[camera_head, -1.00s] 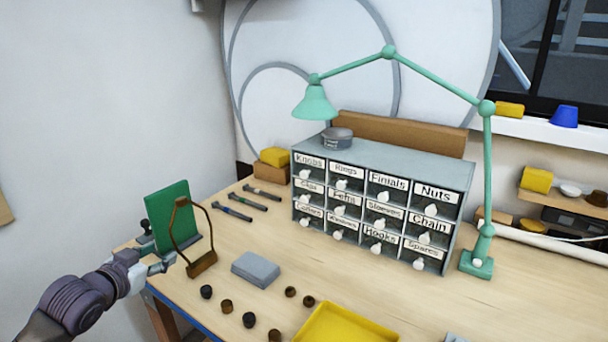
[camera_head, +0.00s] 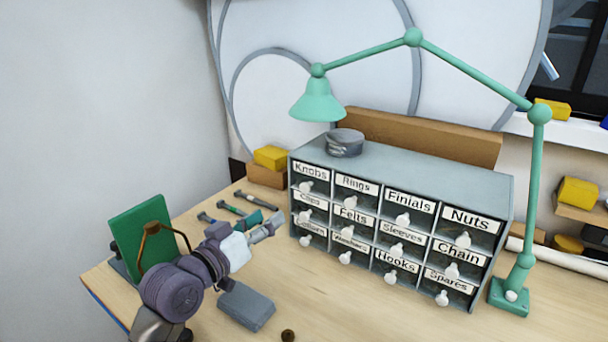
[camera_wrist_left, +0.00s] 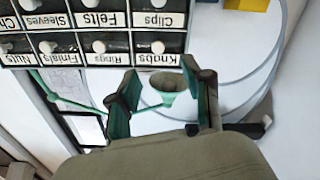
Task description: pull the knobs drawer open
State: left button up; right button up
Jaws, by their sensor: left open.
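The grey drawer cabinet (camera_head: 400,180) stands on the workbench with labelled drawers and white round pulls. The Knobs drawer (camera_head: 311,172) is at its top left and looks closed, flush with its neighbours. Its white pull (camera_head: 306,187) is uncovered. My left gripper (camera_head: 272,222) is open and empty, in front of the cabinet's left side and apart from it. In the left wrist view, which is upside down, my open left gripper (camera_wrist_left: 160,76) has its two teal-padded fingers spread below the Knobs label (camera_wrist_left: 158,59) and pull (camera_wrist_left: 158,47). My right gripper is not in view.
A green lamp (camera_head: 526,262) stands at the cabinet's right, its arm reaching over the top. A round tin (camera_head: 345,143) sits on the cabinet.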

aim_at(303, 188)
pick_arm(q)
jog(key=x, duration=0.4)
jog(key=p+x, duration=0.1)
jog(key=x, duration=0.3)
jog(key=r+p+x, duration=0.1)
jog(key=x, duration=0.3)
jog(key=shift+w+d, duration=0.3)
jog(key=shift+d, duration=0.05)
jog(key=shift+w+d+f, duration=0.1)
jog(key=shift+w+d, duration=0.1)
jog(key=shift+w, duration=0.2)
jog(key=shift+c, duration=0.9)
grip_shut()
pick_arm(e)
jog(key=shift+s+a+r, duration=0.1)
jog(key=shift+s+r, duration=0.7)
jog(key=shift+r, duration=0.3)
